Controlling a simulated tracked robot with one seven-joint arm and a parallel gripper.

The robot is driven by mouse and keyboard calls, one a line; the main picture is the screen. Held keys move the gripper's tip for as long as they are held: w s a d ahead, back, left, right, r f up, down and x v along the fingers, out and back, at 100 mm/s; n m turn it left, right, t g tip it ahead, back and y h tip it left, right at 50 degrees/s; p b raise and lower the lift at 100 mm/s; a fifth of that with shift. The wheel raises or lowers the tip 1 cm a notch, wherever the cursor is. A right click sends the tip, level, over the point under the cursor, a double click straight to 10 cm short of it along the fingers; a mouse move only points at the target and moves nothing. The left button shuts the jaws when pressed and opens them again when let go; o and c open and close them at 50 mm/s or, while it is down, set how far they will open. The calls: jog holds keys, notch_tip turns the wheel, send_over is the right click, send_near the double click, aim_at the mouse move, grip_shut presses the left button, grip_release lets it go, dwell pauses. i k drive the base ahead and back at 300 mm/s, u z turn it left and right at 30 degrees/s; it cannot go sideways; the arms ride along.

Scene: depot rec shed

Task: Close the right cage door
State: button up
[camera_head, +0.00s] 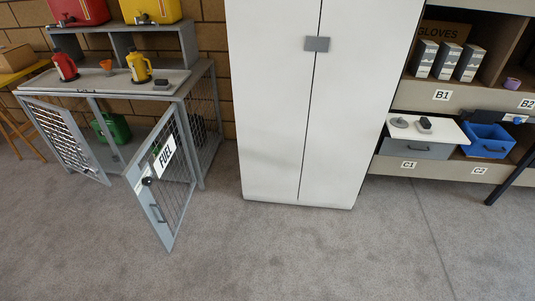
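The cage (205,92) is a grey metal cabinet with mesh sides at the left. Its right door (160,185) has a mesh panel, a white FUEL sign (164,153), a dark round knob and a dark handle (157,213) near its free edge. This door stands wide open, hinged at the right post and swung out toward me over the floor. The left door (65,140) also stands partly open, swung outward. A green can (112,128) sits inside the cage. My gripper does not show in this view.
Red (65,65) and yellow (138,67) containers stand on the cage top. A tall white cabinet (275,100) stands right of the cage. Shelving with bins (487,140) is at the right, with a dark slanted bar (512,165) before it. The carpet (300,250) in front is clear.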

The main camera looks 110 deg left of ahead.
aim_at(133, 176)
jog(key=z, duration=0.3)
jog(key=i, duration=0.15)
jog(key=u, duration=2.9)
jog(key=i, duration=0.25)
jog(key=u, duration=1.7)
jog(key=k, duration=0.3)
jog(key=u, duration=0.55)
jog(key=i, duration=1.35)
jog(key=z, duration=0.45)
